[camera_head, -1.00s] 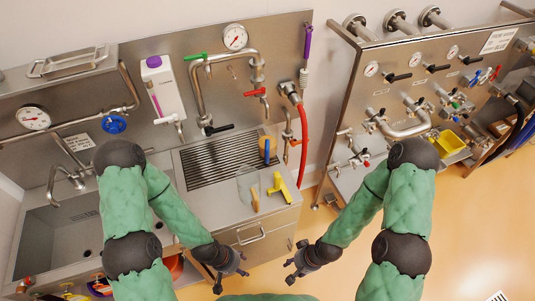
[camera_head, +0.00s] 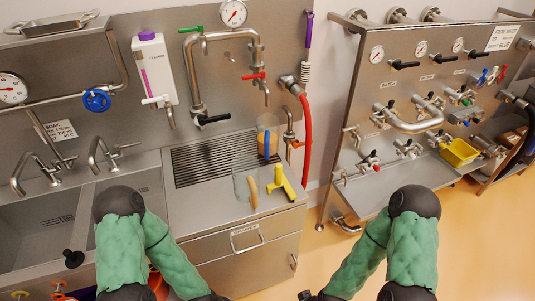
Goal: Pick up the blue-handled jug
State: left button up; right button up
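The blue-handled jug (camera_head: 262,127) is a clear vessel standing on the worktop at the back right of the slotted drain grate, its upright blue handle facing me. A second clear jug (camera_head: 241,184) with a tan handle stands in front of it, a little to the left.
A yellow tool (camera_head: 283,184) lies right of the tan-handled jug. Taps and a red hose (camera_head: 306,135) hang behind and right of the blue-handled jug. A drain grate (camera_head: 205,160) lies left. A yellow bin (camera_head: 459,152) stands on the right-hand unit.

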aim_at(266, 125)
jog(key=k+u, duration=0.15)
jog(key=u, duration=0.2)
jog(key=k+u, duration=0.1)
jog(key=u, duration=0.25)
jog(key=k+j+u, duration=0.15)
jog(key=u, duration=0.2)
jog(key=l+u, duration=0.6)
jog(key=u, duration=0.2)
jog(key=l+u, duration=0.65)
jog(key=u, duration=0.15)
jog(key=k+l, duration=0.15)
jog(key=l, duration=0.2)
jog(key=k+l, duration=0.15)
jog(key=l, duration=0.2)
jog(key=k+l, duration=0.15)
jog(key=l, duration=0.2)
jog(key=k+l, duration=0.15)
jog(key=l, duration=0.25)
jog(key=k+l, duration=0.2)
jog(key=l, duration=0.15)
jog(key=k+l, duration=0.15)
jog(key=l, duration=0.2)
jog(key=k+l, duration=0.15)
jog(key=l, duration=0.2)
